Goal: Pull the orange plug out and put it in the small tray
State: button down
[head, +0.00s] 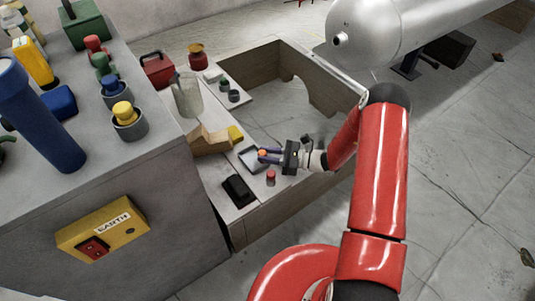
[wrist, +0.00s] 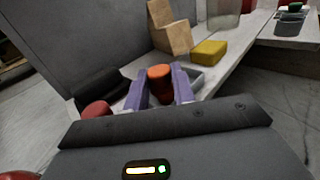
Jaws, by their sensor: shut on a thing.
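The orange plug (wrist: 160,84) sits between the two purple fingers of my gripper (wrist: 159,72) in the wrist view. My gripper (head: 264,156) is shut on it; in the head view the orange plug (head: 262,153) shows as a small spot at the fingertips. The small grey tray (head: 246,163) lies on the low bench, and my fingertips overlap its right side in the head view. In the wrist view the small tray (wrist: 207,74) shows behind and right of the fingers. The plug's lower end is hidden, so its height above the tray cannot be told.
A red-topped piece (head: 271,176) and a black box (head: 238,191) stand near my gripper. A wooden block (head: 208,141) and yellow block (head: 235,134) lie behind the tray, with a clear jug (head: 188,95) beyond. A tall grey cabinet (head: 150,190) stands left.

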jog(key=shift+f+b, duration=0.5)
jog(key=shift+f, duration=0.1)
jog(key=c, duration=1.1)
grip_release()
jog(key=shift+r, duration=0.1)
jog(key=shift+d, duration=0.15)
jog(key=s+d, duration=0.2)
jog(key=d, duration=0.6)
jog(key=s+a+r+n+g+h, duration=0.1)
jog(key=s+r+n+g+h, duration=0.35)
jog(key=r, duration=0.55)
jog(key=s+a+r+n+g+h, duration=0.1)
jog(key=s+r+n+h, duration=0.35)
jog(key=r+n, duration=0.35)
jog(key=s+d+r+n+t+h, duration=0.2)
jog(key=s+r+h, duration=0.1)
jog(key=s+r, duration=0.2)
jog(key=s+d+r+n+t+h, duration=0.2)
jog(key=s+d+r+n+t, duration=0.1)
jog(key=s+r, duration=0.2)
jog(key=s+d+r+n+t+h+p, duration=0.1)
jog(key=s+d+r+n+t+h, duration=0.1)
jog(key=s+r, duration=0.3)
jog(key=shift+s+d+r+n+t+h, duration=0.15)
jog(key=shift+d+n+t+h, duration=0.25)
jog(key=shift+h, duration=0.4)
